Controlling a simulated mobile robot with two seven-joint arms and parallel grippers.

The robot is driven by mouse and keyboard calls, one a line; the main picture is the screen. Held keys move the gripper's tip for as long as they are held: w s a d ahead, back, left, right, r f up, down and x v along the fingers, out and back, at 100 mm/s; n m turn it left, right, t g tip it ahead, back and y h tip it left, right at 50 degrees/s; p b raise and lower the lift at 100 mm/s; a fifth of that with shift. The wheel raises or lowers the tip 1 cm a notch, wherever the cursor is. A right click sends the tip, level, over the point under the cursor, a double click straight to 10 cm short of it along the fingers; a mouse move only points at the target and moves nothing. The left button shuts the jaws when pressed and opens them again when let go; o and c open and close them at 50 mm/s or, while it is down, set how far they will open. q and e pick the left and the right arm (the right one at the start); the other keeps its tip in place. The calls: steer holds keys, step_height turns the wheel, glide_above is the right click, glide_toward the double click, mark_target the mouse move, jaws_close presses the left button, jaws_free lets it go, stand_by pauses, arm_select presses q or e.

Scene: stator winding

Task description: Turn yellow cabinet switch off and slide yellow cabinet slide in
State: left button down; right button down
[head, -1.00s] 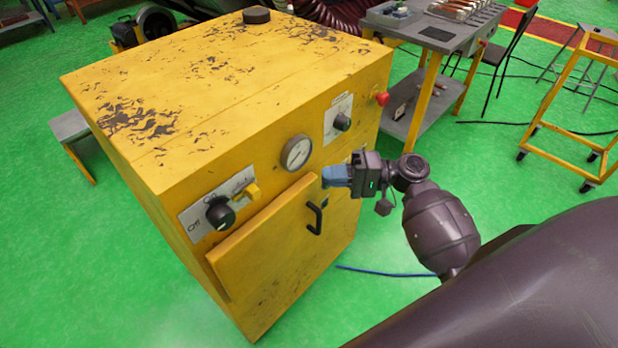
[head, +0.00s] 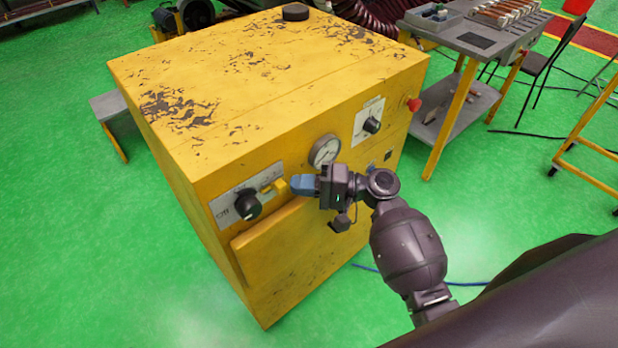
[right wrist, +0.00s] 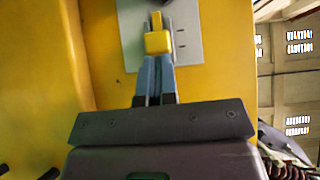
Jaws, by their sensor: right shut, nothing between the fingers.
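The yellow cabinet (head: 215,130) stands in front of me. On the left of its front is a white plate with a black rotary switch (head: 248,205); its exact pointing is too small to tell. A small yellow slide tab (head: 276,187) sticks out on the right of that plate, and it also shows in the right wrist view (right wrist: 157,42). My right gripper (head: 294,184) is shut and empty, its blue fingertips (right wrist: 155,66) right at the tab; I cannot tell whether they touch it. My left gripper is not in view.
A thick yellow door panel (head: 270,236) stands proud below the switch. A round gauge (head: 324,150), another black knob (head: 372,125) and a red button (head: 414,104) are to the right. A grey workbench (head: 465,38) stands back right. Green floor is clear on the left.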

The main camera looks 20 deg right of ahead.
steer(key=shift+a, duration=0.1)
steer(key=shift+s+a, duration=0.25)
steer(key=shift+a, duration=0.25)
steer(key=shift+s+a, duration=0.2)
steer(key=shift+a, duration=0.25)
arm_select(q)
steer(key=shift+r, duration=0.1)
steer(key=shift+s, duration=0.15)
arm_select(e)
steer(key=shift+w, duration=0.1)
